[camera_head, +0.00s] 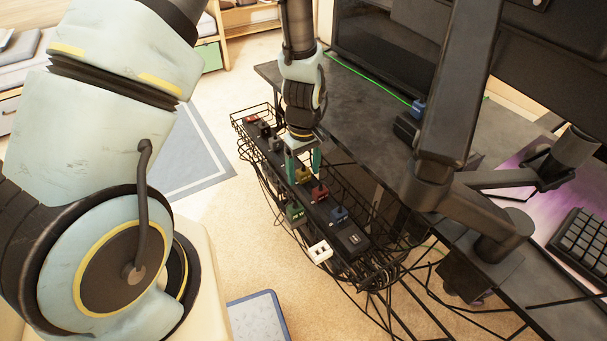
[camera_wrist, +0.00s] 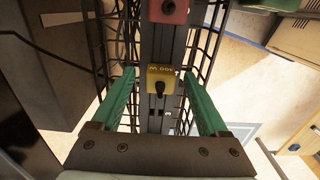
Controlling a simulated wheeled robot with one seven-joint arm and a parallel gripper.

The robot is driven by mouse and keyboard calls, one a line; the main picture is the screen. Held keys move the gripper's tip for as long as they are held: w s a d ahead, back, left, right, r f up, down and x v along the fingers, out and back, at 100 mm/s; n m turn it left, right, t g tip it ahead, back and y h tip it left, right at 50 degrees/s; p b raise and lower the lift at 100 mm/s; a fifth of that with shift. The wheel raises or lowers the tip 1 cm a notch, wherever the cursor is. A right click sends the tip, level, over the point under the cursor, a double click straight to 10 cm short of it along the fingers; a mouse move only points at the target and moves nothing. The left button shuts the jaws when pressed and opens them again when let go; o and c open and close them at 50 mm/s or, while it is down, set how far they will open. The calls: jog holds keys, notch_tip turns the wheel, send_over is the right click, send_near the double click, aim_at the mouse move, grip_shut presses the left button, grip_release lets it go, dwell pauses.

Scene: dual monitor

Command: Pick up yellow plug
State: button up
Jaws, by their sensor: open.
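The yellow plug (camera_wrist: 161,80) sits on the dark power strip between my gripper's two green fingers in the wrist view. It has a dark cord end facing the camera. In the head view the yellow plug (camera_head: 303,175) shows just beyond my gripper, partly beside a finger. My gripper (camera_head: 303,168) points down over the wire cable tray, and its fingers are apart with nothing held. In the wrist view my gripper (camera_wrist: 161,90) has one finger on each side of the plug, with gaps between.
A red plug (camera_head: 319,193), a blue plug (camera_head: 338,214) and a green plug (camera_head: 295,212) stand close by. The wire tray (camera_head: 248,113) hangs beside the dark desk (camera_head: 345,88). A monitor arm (camera_head: 455,110) rises at right. Loose cables hang below the tray.

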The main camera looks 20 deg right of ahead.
jog(key=shift+f, duration=0.15)
grip_shut()
dwell(0.5)
